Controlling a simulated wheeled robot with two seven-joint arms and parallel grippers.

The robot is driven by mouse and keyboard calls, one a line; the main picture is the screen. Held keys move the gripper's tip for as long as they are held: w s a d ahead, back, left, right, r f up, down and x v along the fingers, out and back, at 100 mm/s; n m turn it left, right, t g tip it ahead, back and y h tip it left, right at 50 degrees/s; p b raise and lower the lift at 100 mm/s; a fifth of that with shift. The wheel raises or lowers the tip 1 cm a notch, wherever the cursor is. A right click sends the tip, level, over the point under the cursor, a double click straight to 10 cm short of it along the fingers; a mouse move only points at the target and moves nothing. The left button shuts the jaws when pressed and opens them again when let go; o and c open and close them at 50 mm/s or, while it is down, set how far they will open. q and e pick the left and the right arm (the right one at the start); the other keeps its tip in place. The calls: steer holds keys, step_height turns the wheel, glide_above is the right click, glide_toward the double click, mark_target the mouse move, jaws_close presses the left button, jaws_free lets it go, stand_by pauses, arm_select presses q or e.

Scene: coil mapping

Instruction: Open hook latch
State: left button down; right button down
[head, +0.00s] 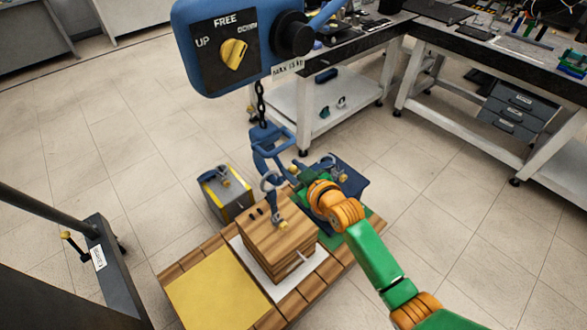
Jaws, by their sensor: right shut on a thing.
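The blue hook (267,148) hangs on a chain (261,103) below the blue hoist (225,75). My right gripper (286,172) is at the lower right side of the hook and shut on it. The latch is too small and too covered by the fingers to tell whether it is open. A grey ring and a blue strap stand just below the hook, on top of a wooden block (288,235). I cannot tell whether the ring is in the hook. My left gripper is not in view.
The wooden block stands on a white patch of a wooden pallet (311,285), beside a yellow patch (216,290). A grey box (228,203) and a blue object (346,183) stand behind it. Workbenches (490,55) line the back right. Tiled floor is free at left and right.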

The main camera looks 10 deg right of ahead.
steer(key=shift+r, duration=0.25)
stand_by(0.6)
steer(key=c, duration=0.8)
jaws_free()
steer(key=shift+o, duration=0.9)
steer(key=shift+f, duration=0.15)
steer(key=v, duration=0.7)
steer(key=shift+p, duration=0.3)
